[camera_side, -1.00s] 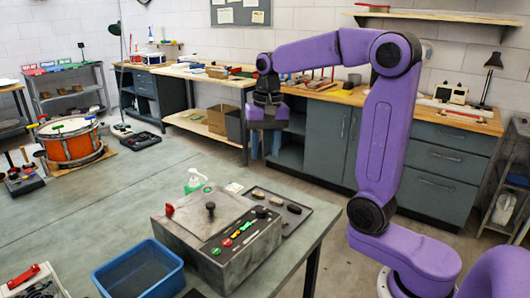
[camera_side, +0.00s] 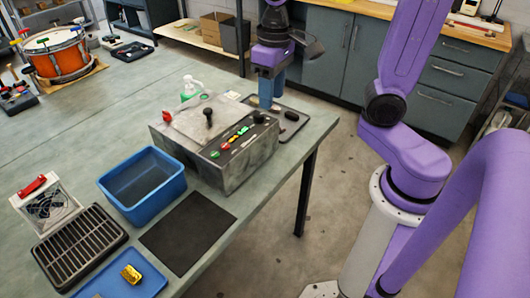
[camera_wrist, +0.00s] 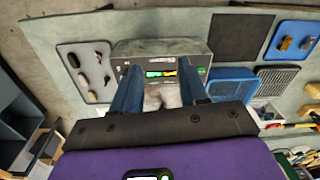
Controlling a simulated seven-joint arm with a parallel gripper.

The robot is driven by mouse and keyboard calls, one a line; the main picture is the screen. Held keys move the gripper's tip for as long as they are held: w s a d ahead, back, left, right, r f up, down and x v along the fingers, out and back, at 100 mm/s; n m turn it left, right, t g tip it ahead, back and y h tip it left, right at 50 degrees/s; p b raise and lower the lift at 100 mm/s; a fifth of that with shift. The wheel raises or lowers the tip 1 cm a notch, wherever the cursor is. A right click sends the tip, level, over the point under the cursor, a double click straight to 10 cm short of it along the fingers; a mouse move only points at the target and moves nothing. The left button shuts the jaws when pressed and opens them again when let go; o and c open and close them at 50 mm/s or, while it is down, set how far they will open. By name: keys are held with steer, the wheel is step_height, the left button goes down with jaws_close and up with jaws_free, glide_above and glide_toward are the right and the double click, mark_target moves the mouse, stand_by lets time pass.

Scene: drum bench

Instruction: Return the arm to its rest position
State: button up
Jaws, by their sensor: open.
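My purple arm shows in the side view, with its upper part cut off by the top edge. My gripper (camera_side: 271,98) points down near the far right corner of the workbench (camera_side: 320,135), its blue fingers apart. In the side view its tips overlap the dark tray (camera_side: 300,118), but I cannot tell their height above it. In the wrist view my gripper (camera_wrist: 158,70) has a clear gap between its fingers and nothing in it. The grey control box (camera_wrist: 160,50) shows beyond the fingers, apart from them.
On the bench stand a blue bin (camera_side: 142,184), a black mat (camera_side: 188,232), a slotted grate (camera_side: 79,247), a small fan unit (camera_side: 46,205) and a blue tray (camera_side: 120,280) holding a yellow part. A drum (camera_side: 58,52) stands far left. Open floor lies right of the bench.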

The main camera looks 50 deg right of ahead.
steer(key=s+f+n, duration=0.2)
steer(key=s+n, duration=0.3)
steer(key=s, duration=0.3)
steer(key=s+f+n, duration=0.3)
steer(key=s+n, duration=0.2)
steer(key=s, duration=0.3)
steer(key=shift+s+a+n, duration=0.15)
steer(key=shift+a+n, duration=0.05)
steer(key=shift+n, duration=0.2)
stand_by(0.7)
